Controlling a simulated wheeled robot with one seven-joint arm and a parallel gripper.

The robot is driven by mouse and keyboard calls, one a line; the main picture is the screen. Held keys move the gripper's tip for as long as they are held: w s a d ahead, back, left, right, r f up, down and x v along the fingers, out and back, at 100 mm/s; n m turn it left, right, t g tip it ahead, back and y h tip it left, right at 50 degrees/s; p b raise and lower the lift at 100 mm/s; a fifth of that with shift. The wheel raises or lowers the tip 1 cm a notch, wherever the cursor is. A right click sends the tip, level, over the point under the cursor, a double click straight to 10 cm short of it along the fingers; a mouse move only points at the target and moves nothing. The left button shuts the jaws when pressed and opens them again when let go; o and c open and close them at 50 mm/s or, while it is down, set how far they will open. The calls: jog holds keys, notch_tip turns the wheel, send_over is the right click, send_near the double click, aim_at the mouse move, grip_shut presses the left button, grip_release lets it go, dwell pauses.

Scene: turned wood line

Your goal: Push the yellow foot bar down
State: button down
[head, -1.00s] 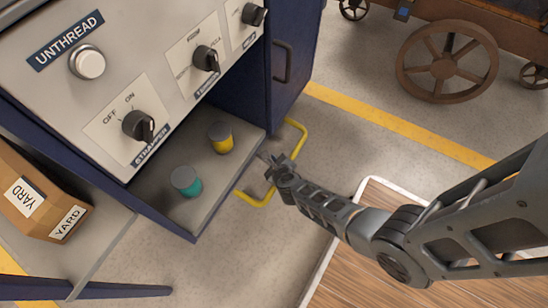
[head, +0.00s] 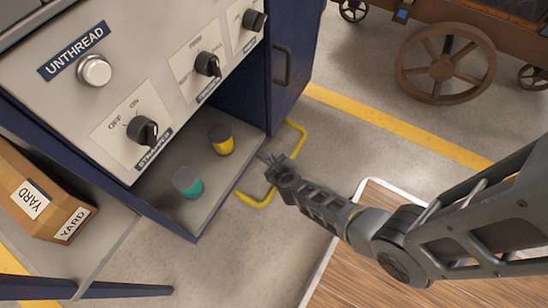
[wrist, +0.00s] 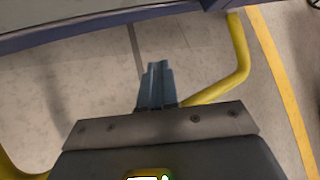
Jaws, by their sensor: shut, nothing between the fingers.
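The yellow foot bar (head: 256,200) is a bent tube low at the front of the blue cabinet, above the grey floor. Its two bent ends show in the head view, and my gripper hides part of its middle. In the wrist view the bar (wrist: 239,60) runs up the right side, with another part at the lower left. My gripper (head: 268,160) is shut and empty, over the middle of the bar. In the wrist view the closed fingers (wrist: 156,75) point toward the cabinet's lower edge. I cannot tell whether they touch the bar.
A shelf (head: 165,208) above the bar holds a teal spool (head: 187,183) and a yellow spool (head: 221,139). The control panel (head: 85,115) has knobs. A carton (head: 35,195) sits at left, a wooden cart (head: 445,70) at back right. The floor (head: 345,145) right of the cabinet is clear.

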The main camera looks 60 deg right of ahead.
jog(key=shift+s+r+p, duration=0.15)
jog(key=shift+r+p, duration=0.55)
jog(key=shift+r, duration=0.1)
jog(key=shift+s+r+p, duration=0.1)
jog(key=shift+r+p, duration=0.6)
jog(key=shift+r, duration=0.05)
jog(key=r+p, duration=0.5)
jog(key=shift+s, duration=0.3)
